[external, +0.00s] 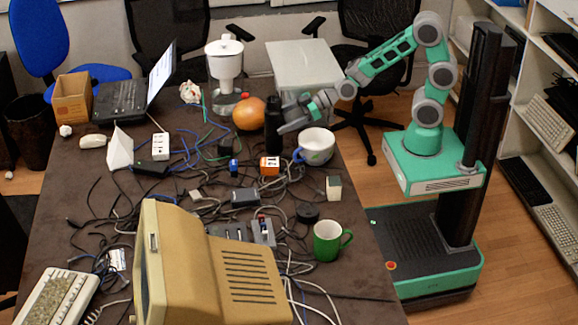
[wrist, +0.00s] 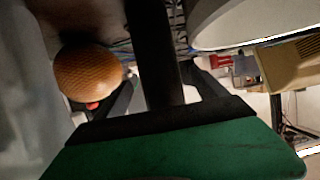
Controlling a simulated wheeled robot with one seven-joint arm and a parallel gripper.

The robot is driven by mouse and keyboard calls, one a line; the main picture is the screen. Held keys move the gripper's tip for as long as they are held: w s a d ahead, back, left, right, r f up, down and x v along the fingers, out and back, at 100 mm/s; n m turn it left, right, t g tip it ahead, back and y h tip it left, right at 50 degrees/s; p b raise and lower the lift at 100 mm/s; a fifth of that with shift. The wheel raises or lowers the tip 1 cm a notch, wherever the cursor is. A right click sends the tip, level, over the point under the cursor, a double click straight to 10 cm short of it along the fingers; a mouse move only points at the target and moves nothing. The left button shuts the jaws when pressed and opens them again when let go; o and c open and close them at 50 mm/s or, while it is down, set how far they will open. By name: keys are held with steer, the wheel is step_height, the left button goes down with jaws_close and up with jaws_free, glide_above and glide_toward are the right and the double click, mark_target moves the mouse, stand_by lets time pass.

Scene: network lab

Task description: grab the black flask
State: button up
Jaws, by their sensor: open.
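The black flask (external: 272,132) stands upright on the table, to the left of my gripper (external: 290,116) in the external view. In the wrist view the flask (wrist: 154,48) is a dark column that runs down between my two fingers. My gripper (wrist: 160,80) is open there, with one finger on each side of the flask. I cannot tell whether either finger touches it. The near part of my gripper hides some of the flask in the external view.
An orange round fruit-like object (external: 249,114) stands close behind and left of the flask, and a white mug with a blue handle (external: 316,147) close to its right. A water filter jug (external: 225,72) stands farther back. Tangled cables and small boxes cover the table (external: 352,215) in front.

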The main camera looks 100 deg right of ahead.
mark_target(266, 128)
steer(key=x, duration=0.3)
steer(key=shift+w+a+f, duration=0.1)
steer(key=shift+w, duration=0.15)
jaws_close()
stand_by(0.6)
